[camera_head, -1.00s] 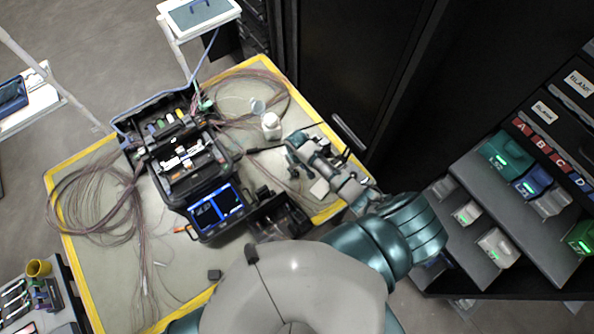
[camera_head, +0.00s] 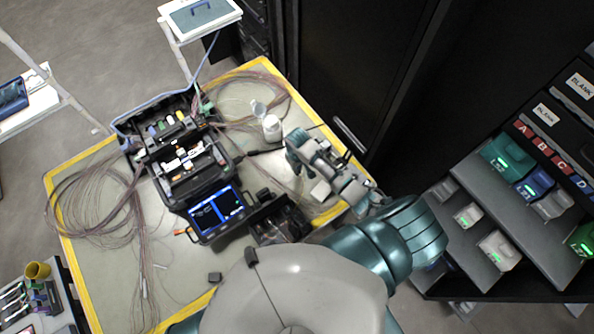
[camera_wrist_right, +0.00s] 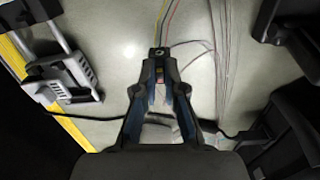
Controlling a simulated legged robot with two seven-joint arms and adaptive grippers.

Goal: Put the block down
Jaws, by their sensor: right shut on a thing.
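My right gripper (camera_head: 293,147) is over the right part of the yellow-edged table (camera_head: 175,262), beside a white bottle. In the right wrist view my right gripper (camera_wrist_right: 160,78) has its fingertips closed together on a small dark block (camera_wrist_right: 159,54). Thin yellow, blue and red fibres run from the block. The block looks close to the grey table top, but I cannot tell whether it touches it. In the head view the block is too small to make out. My left gripper is not in view.
The splicer (camera_head: 195,170) with its lit screen (camera_head: 216,211) stands left of my right gripper. The white bottle (camera_head: 272,128) is close by. Fibre coils (camera_head: 95,200) lie at the left. A black cable (camera_wrist_right: 100,117) crosses under the gripper. A shelf (camera_head: 500,215) stands right.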

